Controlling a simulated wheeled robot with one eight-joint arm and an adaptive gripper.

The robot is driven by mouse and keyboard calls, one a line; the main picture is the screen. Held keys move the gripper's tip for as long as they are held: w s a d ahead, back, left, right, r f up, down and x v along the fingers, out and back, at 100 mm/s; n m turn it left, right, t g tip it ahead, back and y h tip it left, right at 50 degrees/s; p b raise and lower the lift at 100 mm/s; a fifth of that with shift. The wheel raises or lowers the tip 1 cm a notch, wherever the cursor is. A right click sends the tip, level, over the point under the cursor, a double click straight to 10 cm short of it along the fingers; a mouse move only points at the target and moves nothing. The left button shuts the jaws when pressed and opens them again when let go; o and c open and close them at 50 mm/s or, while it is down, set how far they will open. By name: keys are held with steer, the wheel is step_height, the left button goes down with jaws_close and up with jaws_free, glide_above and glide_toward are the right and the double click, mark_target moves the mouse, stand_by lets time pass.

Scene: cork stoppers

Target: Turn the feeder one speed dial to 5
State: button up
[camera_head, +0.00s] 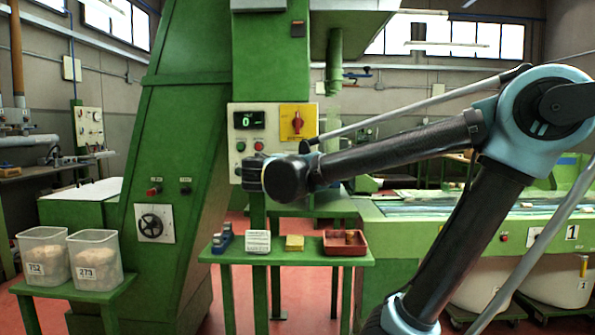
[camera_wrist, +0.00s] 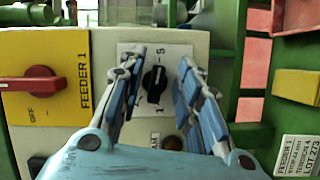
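The feeder one speed dial is a black knob (camera_wrist: 154,84) on a white plate in the wrist view. A 5 and a 1 are printed around it; I cannot read its exact setting. My gripper (camera_wrist: 162,58) is open, with its blue-padded fingers on either side of the knob and gaps showing. I cannot tell how far the fingertips are from the panel. The control panel (camera_head: 243,140) in the head view has a green display (camera_head: 249,120) reading 0. My arm hides the dial there.
Beside the dial is a yellow FEEDER 1 plate (camera_wrist: 67,68) with a red switch (camera_wrist: 32,84). A green shelf (camera_head: 286,258) below the panel holds a red tray (camera_head: 345,250), a yellow block (camera_head: 294,243) and a white label block (camera_head: 257,241). Two bins (camera_head: 95,262) stand at left.

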steer(key=shift+s+a, duration=0.1)
steer(key=v, duration=1.1)
steer(key=shift+s, duration=0.25)
steer(key=shift+a+r, duration=0.1)
steer(key=shift+a, duration=0.05)
steer(key=d+f+m+g, duration=0.4)
steer(key=d+f+g, duration=0.5)
steer(key=d+f, duration=0.95)
steer(key=s+d+f+m+g+y, duration=0.2)
steer(key=s+f, duration=0.4)
steer(key=f, duration=0.3)
steer(key=s+d+f+m+g+y, duration=0.2)
steer(key=s+f+m+y, duration=0.3)
steer(key=f, duration=0.4)
steer(key=shift+s+d+g, duration=0.3)
steer(key=shift+s+d, duration=0.1)
